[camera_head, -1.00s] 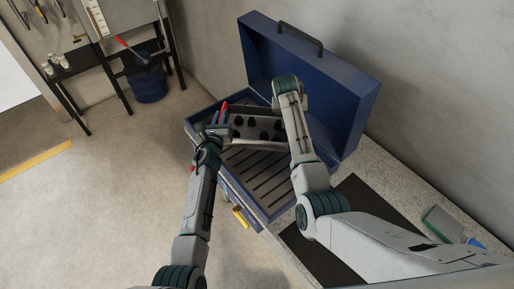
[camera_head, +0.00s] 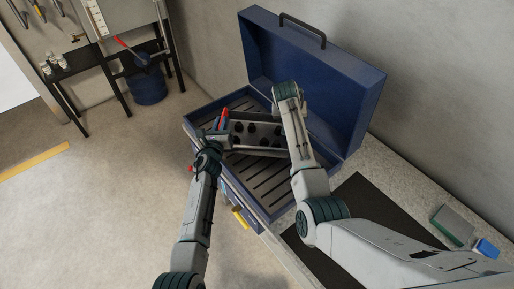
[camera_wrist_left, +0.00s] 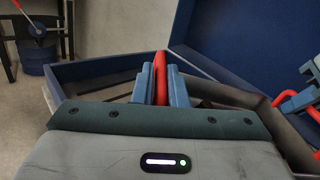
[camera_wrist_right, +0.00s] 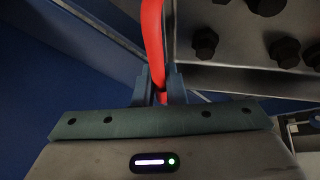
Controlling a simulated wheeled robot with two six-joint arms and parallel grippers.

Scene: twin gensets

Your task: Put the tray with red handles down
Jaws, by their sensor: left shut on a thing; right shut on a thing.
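The grey metal tray (camera_head: 259,147) holds several black bolt-like pieces and has red handles. It is over the slatted inside of the open blue toolbox (camera_head: 312,78). My left gripper (camera_head: 222,137) is shut on one red handle at the tray's left end; the left wrist view shows this red handle (camera_wrist_left: 160,72) between the fingers. My right gripper (camera_wrist_right: 160,92) is shut on the other red handle (camera_wrist_right: 153,45) in the right wrist view; in the head view my right arm hides it. Whether the tray touches the toolbox floor I cannot tell.
The blue lid stands open at the back near the wall. A dark mat (camera_head: 345,220) lies on the bench right of the toolbox, with a green item (camera_head: 452,224) and a blue item (camera_head: 487,248) beyond. A blue bucket (camera_head: 149,87) is under the far table.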

